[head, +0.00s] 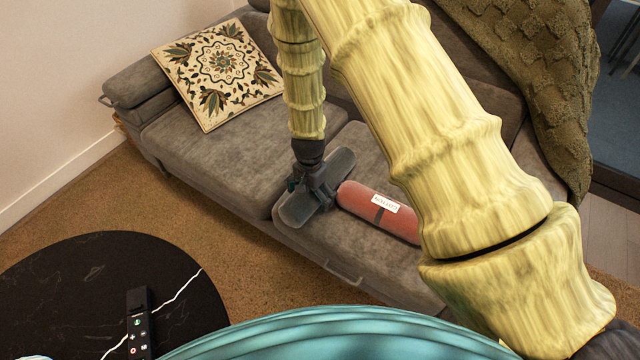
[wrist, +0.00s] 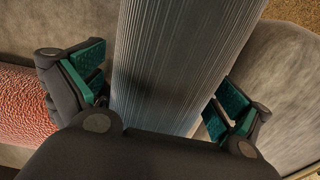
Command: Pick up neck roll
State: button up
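A grey ribbed roll (head: 296,211) lies on the sofa seat and fills the middle of the wrist view (wrist: 185,60). A red roll (head: 362,200) with a white label lies just right of it. It shows at the left edge of the wrist view (wrist: 22,105). I cannot tell from the frames which of the two is the neck roll. My gripper (head: 314,188) points down over the middle of the grey roll. In the wrist view its green-padded fingers (wrist: 155,90) stand apart, one on each side of the grey roll. A grip on it is not clear.
The grey sofa (head: 195,135) carries a patterned cushion (head: 218,70) at left and a green knitted throw (head: 540,80) at right. A round black table (head: 70,275) with a remote (head: 138,322) stands in front. My arm hides part of the sofa's right side.

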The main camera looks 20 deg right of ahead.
jog(key=c, duration=1.2)
